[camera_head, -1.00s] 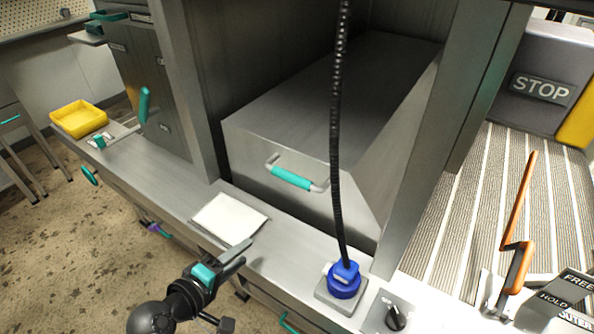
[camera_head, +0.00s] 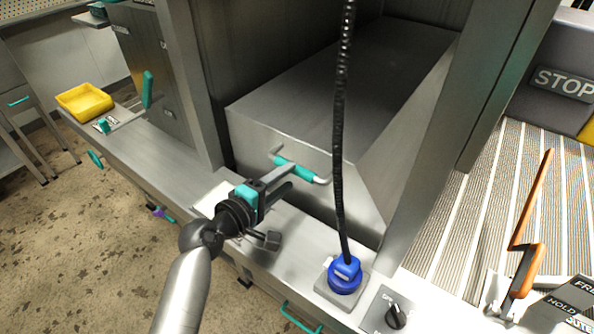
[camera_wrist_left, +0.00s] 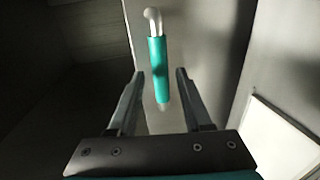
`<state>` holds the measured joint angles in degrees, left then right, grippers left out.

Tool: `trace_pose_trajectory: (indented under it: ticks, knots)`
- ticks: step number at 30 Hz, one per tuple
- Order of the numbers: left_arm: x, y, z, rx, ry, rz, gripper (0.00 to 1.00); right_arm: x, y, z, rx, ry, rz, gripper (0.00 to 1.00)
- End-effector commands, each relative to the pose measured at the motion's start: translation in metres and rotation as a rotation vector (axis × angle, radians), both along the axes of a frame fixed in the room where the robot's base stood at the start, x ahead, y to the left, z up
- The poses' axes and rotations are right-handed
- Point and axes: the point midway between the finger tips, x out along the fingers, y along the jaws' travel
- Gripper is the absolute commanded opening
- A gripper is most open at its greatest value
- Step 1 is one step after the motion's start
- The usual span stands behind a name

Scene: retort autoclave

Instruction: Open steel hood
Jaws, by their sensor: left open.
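The steel hood (camera_head: 285,120) is a large grey box-shaped cover inside the frame, and it sits down. Its front bears a steel handle with a teal grip (camera_head: 296,168). My left gripper (camera_head: 283,178) is open at the handle in the head view. In the left wrist view the teal grip (camera_wrist_left: 158,68) runs lengthwise, its lower end between the two open fingers (camera_wrist_left: 156,78). I cannot tell whether the fingers touch it. My right gripper is not in view.
A black hose (camera_head: 337,120) hangs in front of the hood to a blue fitting (camera_head: 344,275) on the ledge. A white sheet (camera_head: 212,200) lies partly behind my left gripper. A black knob (camera_head: 394,318) and an orange lever (camera_head: 531,215) are at the right.

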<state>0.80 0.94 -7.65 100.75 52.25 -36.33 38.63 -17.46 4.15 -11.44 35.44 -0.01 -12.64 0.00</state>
Motion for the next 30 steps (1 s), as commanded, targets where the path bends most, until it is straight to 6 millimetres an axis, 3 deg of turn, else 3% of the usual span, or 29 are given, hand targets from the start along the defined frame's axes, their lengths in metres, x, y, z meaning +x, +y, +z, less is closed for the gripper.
trace_pose_trajectory:
  ticks: [9,22,30]
  knots:
    - [0.032,-0.024,-0.009,0.000,-0.001,0.001,0.50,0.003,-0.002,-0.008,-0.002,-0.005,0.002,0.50]
    - [0.038,-0.027,-0.010,0.000,0.000,0.001,0.50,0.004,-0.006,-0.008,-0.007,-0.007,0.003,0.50]
    - [0.038,-0.027,-0.010,0.000,0.000,0.001,0.19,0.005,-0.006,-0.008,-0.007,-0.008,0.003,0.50]
